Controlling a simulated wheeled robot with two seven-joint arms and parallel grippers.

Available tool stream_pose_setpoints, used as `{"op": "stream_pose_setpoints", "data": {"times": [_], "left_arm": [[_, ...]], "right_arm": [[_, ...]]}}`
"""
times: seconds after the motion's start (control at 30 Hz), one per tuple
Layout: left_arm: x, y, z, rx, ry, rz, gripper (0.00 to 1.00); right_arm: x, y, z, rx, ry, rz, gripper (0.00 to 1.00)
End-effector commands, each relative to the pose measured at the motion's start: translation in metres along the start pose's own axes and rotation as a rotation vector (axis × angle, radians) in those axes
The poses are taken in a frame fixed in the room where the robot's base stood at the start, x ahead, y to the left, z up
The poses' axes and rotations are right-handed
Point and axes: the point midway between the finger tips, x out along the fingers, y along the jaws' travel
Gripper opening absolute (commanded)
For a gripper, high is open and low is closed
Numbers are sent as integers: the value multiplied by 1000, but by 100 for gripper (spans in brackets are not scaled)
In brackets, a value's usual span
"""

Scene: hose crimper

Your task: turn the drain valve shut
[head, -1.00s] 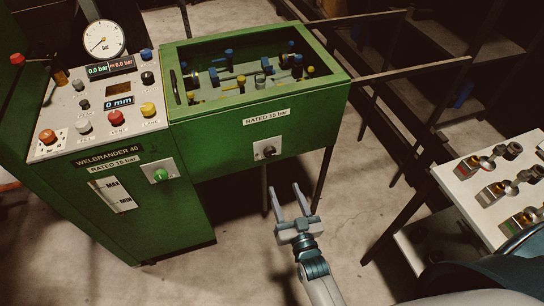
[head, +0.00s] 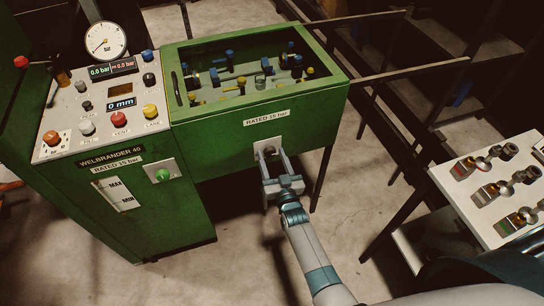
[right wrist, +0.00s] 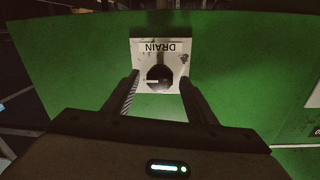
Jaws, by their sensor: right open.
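The drain valve is a dark round knob (right wrist: 160,77) on a white plate (right wrist: 146,55) marked DRAIN, which reads upside down in the right wrist view. In the head view the plate (head: 267,144) sits on the front of the green box, below the RATED 15 bar label, partly covered by my gripper. My right gripper (head: 272,159) is open, its two fingers pointing at the plate. In the right wrist view its fingers (right wrist: 159,80) stand on either side of the knob. My left gripper is not in view.
The green cabinet (head: 150,220) with a gauge (head: 106,40), several buttons and a green knob (head: 162,175) stands at left. The green box (head: 220,145) has a glazed top. A white table (head: 455,185) with several metal fittings is at right. Floor between is clear.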

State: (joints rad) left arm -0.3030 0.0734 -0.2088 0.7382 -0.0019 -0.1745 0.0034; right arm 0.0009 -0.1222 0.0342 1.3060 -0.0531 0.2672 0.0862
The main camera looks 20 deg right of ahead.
Motion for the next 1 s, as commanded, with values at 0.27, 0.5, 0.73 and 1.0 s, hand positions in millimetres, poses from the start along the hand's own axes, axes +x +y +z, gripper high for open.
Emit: {"op": "stream_pose_setpoints", "data": {"times": [0.27, 0.5, 0.73, 1.0], "left_arm": [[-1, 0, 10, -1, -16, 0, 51], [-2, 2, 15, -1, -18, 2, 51], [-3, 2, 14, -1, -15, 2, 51], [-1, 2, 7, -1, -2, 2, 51]], "right_arm": [[2, 0, 0, 0, 0, 0, 51], [2, 0, 0, 0, 0, 0, 13], [2, 0, 0, -5, 0, 0, 10], [2, 0, 1, -64, 3, 0, 10]]}}
